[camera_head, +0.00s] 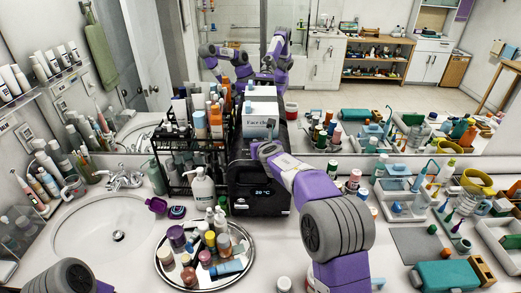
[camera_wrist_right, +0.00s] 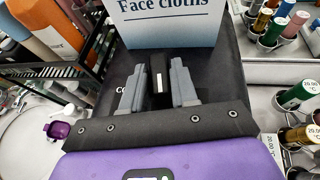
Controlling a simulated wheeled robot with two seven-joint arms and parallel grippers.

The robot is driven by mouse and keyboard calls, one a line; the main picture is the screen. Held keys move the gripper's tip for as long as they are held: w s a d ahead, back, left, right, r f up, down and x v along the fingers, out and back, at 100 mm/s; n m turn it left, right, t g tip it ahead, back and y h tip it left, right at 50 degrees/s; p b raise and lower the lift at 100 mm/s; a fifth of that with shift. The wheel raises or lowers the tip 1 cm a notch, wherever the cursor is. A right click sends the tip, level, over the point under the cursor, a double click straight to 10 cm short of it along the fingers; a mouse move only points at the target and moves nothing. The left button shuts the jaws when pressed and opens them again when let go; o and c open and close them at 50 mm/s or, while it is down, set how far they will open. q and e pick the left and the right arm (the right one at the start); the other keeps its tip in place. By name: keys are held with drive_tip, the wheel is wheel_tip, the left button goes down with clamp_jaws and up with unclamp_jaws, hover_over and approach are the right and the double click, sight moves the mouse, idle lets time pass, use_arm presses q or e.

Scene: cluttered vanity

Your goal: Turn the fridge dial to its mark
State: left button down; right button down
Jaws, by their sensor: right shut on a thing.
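The gripper is shut on the dial. Part of a white word, starting "CO", shows left of the fingers; the rest is covered. The dial's target mark cannot be made out. My left gripper is out of view.
A "Face cloths" box (camera_head: 261,110) stands on the fridge just behind the dial. A black wire rack (camera_head: 188,160) with bottles is close on the left. A round mirror tray (camera_head: 180,277) of bottles lies in front. Several organisers crowd the right; a wall mirror reflects the room.

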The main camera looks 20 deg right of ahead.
drive_tip(key=shift+d+f+n+y+b, duration=0.2)
drive_tip(key=shift+n+y+b, duration=0.4)
drive_tip(key=shift+n+y, duration=0.4)
drive_tip(key=shift+d+r+n+y, duration=0.15)
drive_tip(key=shift+n+y, duration=0.65)
drive_tip(key=shift+y, duration=0.3)
drive_tip(key=shift+w+d+r+n+g+y+p, duration=0.1)
drive_tip(key=shift+n+g+y+p, duration=0.25)
drive_tip(key=shift+n+y, duration=0.25)
drive_tip(key=shift+d+r+n+g+y+p, duration=0.1)
drive_tip(key=shift+n+g+y+p, duration=0.2)
drive_tip(key=shift+n+y, duration=0.25)
use_arm(q)
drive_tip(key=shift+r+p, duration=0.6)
drive_tip(key=shift+p, duration=0.35)
use_arm(e)
drive_tip(key=shift+f+n+g+y, duration=0.1)
drive_tip(key=shift+n+g+y, duration=0.35)
drive_tip(key=shift+n+y, duration=0.45)
drive_tip(key=shift+y, duration=0.25)
drive_tip(key=c, duration=1)
unclamp_jaws()
drive_tip(key=shift+o, duration=0.2)
